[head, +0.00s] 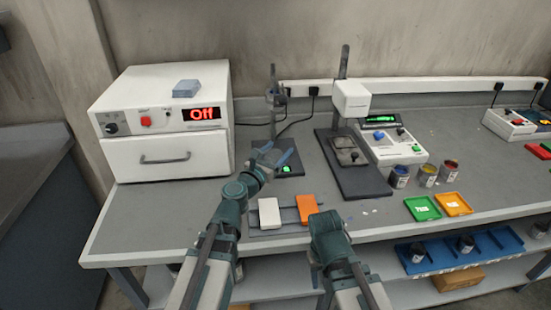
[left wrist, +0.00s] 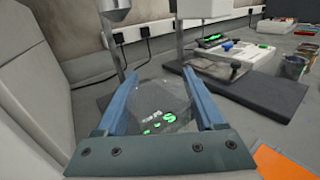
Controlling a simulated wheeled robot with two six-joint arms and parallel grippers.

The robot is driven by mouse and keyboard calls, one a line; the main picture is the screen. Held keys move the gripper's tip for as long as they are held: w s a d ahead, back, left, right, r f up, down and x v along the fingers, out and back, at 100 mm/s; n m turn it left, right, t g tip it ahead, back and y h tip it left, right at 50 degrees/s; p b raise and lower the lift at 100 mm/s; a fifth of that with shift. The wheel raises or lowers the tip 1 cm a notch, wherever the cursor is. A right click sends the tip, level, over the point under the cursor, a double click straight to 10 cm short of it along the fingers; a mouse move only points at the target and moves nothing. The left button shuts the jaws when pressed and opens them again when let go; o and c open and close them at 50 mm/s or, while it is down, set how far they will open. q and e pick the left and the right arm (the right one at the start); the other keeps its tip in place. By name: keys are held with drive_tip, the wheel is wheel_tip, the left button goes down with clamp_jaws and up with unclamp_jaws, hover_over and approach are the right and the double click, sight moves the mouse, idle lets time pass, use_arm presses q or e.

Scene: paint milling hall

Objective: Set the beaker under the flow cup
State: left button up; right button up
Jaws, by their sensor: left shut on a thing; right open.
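My left gripper (head: 272,157) is shut on a clear beaker, at the stand on the left part of the bench. The see-through beaker (left wrist: 155,98) sits between the two blue fingers in the left wrist view. The flow cup (head: 273,96) is held on a thin upright stand, above the beaker's level. Below it is a dark base with a lit green display (head: 286,169), which shows through the beaker. I cannot tell whether the beaker touches the base. My right gripper (head: 314,268) is open, low in front of the bench edge and mostly hidden by its own wrist.
A white oven (head: 165,120) reading "Off" stands close on the left. A second stand with a white head (head: 351,98) is on the right. A white block (head: 269,212) and an orange block (head: 306,208) lie near the front edge. Paint tins and coloured trays are further right.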

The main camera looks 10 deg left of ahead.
use_arm(q)
drive_tip(key=shift+s+d+f+n+y, duration=0.2)
drive_tip(key=shift+s+d+n+y, duration=0.1)
drive_tip(key=shift+d+n+y, duration=0.25)
drive_tip(key=shift+w+a, duration=0.15)
drive_tip(key=w, duration=0.5)
drive_tip(key=w+a+f+b, duration=0.1)
drive_tip(key=w, duration=0.4)
drive_tip(key=w+a, duration=0.1)
drive_tip(key=w, duration=0.4)
drive_tip(key=shift+f+b, duration=0.2)
drive_tip(key=shift+b, duration=0.1)
drive_tip(key=shift+w+a+f, duration=0.1)
drive_tip(key=shift+w+a, duration=0.05)
drive_tip(key=shift+w, duration=0.35)
wheel_tip(320, 180, down, 4)
drive_tip(key=b, duration=0.3)
drive_tip(key=shift+s+r+b, duration=0.15)
drive_tip(key=shift+r+b, duration=0.1)
drive_tip(key=shift+b, duration=0.05)
drive_tip(key=shift+f, duration=0.1)
drive_tip(key=o, duration=1.3)
